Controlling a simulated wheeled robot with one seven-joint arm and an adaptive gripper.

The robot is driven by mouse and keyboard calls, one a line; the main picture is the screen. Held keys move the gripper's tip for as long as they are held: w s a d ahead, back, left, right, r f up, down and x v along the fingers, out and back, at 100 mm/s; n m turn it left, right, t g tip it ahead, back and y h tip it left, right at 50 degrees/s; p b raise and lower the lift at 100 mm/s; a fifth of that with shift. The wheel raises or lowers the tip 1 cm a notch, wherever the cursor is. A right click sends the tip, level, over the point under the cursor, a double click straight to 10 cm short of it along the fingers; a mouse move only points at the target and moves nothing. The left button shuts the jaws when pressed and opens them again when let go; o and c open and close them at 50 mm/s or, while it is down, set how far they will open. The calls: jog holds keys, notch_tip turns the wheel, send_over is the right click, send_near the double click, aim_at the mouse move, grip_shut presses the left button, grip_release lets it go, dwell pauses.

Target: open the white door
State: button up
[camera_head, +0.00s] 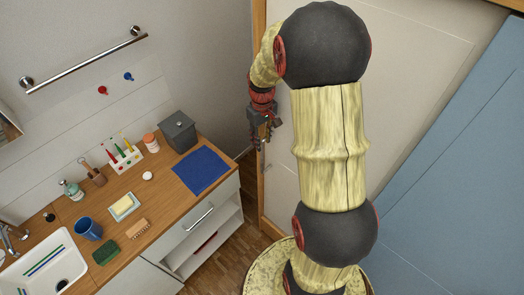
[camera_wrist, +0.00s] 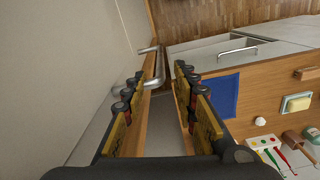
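The white door (camera_head: 420,110) stands behind my arm in the head view, set in a wooden frame (camera_head: 259,60). It fills the left of the wrist view (camera_wrist: 65,60). Its metal lever handle (camera_wrist: 158,68) shows just ahead of my fingers in the wrist view, near the door's wood-framed edge. My gripper (camera_wrist: 160,80) is open, with one row of fingers on each side of the handle's bent end. I cannot tell whether any finger touches it. In the head view my gripper (camera_head: 260,140) is small and close to the door's left edge. The door looks closed.
A wooden counter (camera_head: 225,168) with a blue mat, a grey bin (camera_head: 180,134), a sink (camera_head: 38,270) and small items stands left of the door. A drawer handle (camera_head: 199,217) is on its front. A blue panel (camera_head: 460,190) is at the right.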

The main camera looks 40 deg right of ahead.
notch_tip(320, 180, down, 7)
dwell(0.4)
jog(key=shift+f, duration=0.1)
jog(key=shift+c, duration=0.5)
grip_shut()
dwell(0.4)
